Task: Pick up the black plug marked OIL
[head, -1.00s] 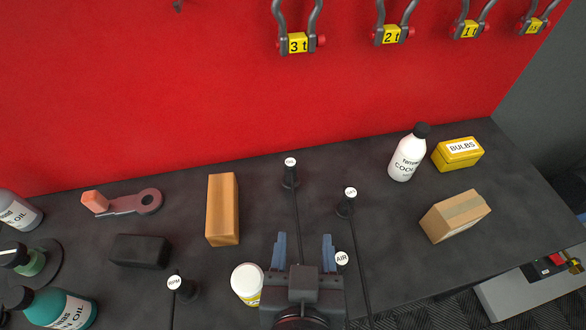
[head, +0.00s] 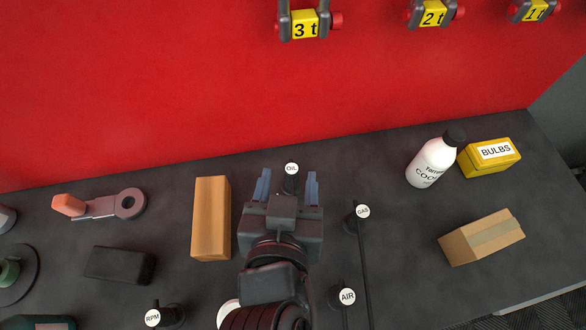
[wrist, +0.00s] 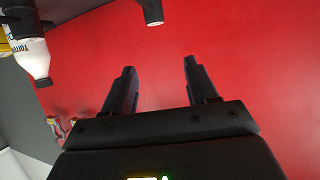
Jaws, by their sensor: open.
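The black plug marked OIL (head: 291,183) stands upright on the dark bench, its round white label on top. My gripper (head: 287,173) is open and empty. In the head view the plug's top shows between its two fingers, and my gripper body hides the ground just below it. In the wrist view a black plug (wrist: 152,13), which looks like the same one, shows at the top edge, beyond the open fingertips (wrist: 158,63) and roughly in line with the gap. Its label cannot be read there. I see no contact between finger and plug.
Similar plugs marked GAS (head: 357,217), AIR (head: 342,298) and RPM (head: 165,316) stand nearby. An orange-brown block (head: 211,220) is close on the left. A coolant bottle (head: 431,165), yellow BULBS box (head: 490,157) and cardboard box (head: 481,238) stand right. A red wall (head: 200,80) rises behind.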

